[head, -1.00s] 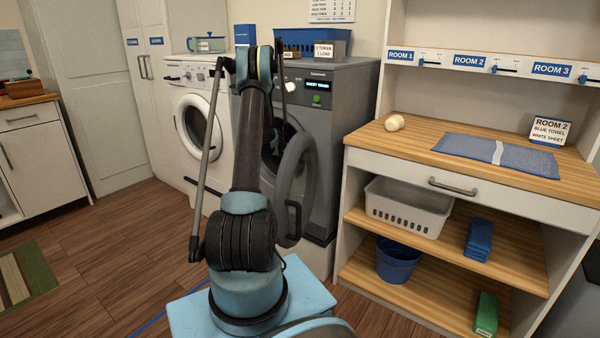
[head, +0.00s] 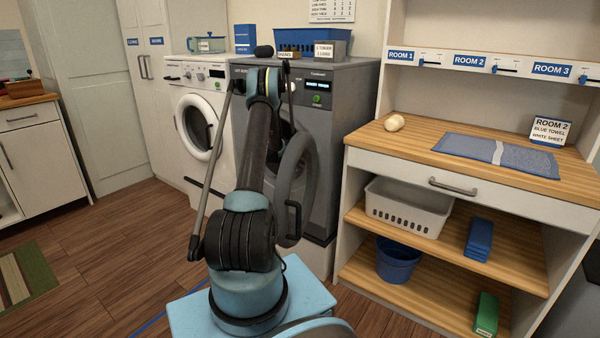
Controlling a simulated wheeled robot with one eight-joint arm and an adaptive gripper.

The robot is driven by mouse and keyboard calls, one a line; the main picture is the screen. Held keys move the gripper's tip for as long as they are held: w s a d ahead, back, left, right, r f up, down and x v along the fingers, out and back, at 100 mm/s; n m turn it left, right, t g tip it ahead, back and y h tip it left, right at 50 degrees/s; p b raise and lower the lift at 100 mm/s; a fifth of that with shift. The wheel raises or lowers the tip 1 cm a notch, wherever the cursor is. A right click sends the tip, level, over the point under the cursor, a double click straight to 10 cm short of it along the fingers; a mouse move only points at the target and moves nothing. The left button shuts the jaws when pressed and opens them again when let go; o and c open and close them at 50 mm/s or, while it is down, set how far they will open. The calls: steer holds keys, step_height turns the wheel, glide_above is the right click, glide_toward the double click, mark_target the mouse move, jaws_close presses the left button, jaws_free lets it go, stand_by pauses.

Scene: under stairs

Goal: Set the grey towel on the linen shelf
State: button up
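My arm rises in front of the dark grey dryer (head: 345,130), and its upper end overlaps the dryer's front. My gripper cannot be made out; the arm links hide whatever lies beyond them. The dryer's round door (head: 294,190) stands open to the right of my arm, and the drum opening is mostly hidden. I cannot identify a grey towel for certain. A blue-grey cloth with a white band (head: 515,156) lies flat on the wooden counter. A shelf unit (head: 400,210) stands at the right; no label marks a linen shelf there.
A white basket (head: 408,207) and folded blue cloth (head: 479,239) sit on the middle shelf. A blue bucket (head: 397,260) and green item (head: 486,313) are below. A white washer (head: 195,125) stands left of the dryer. A dark rounded thing (head: 264,51) shows above the dryer.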

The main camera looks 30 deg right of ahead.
steer(key=shift+f, duration=0.1)
steer(key=shift+c, duration=0.5)
steer(key=c, duration=1.2)
steer(key=r, duration=0.7)
steer(key=shift+s+a+r, duration=0.1)
steer(key=shift+s+a, duration=0.05)
steer(key=shift+a, duration=0.2)
steer(key=s+a, duration=0.2)
steer(key=a, duration=0.4)
steer(key=s+a, duration=0.3)
steer(key=a, duration=0.2)
steer(key=s+a, duration=0.2)
steer(key=a, duration=0.4)
steer(key=shift+s+a, duration=0.2)
steer(key=shift+a, duration=0.15)
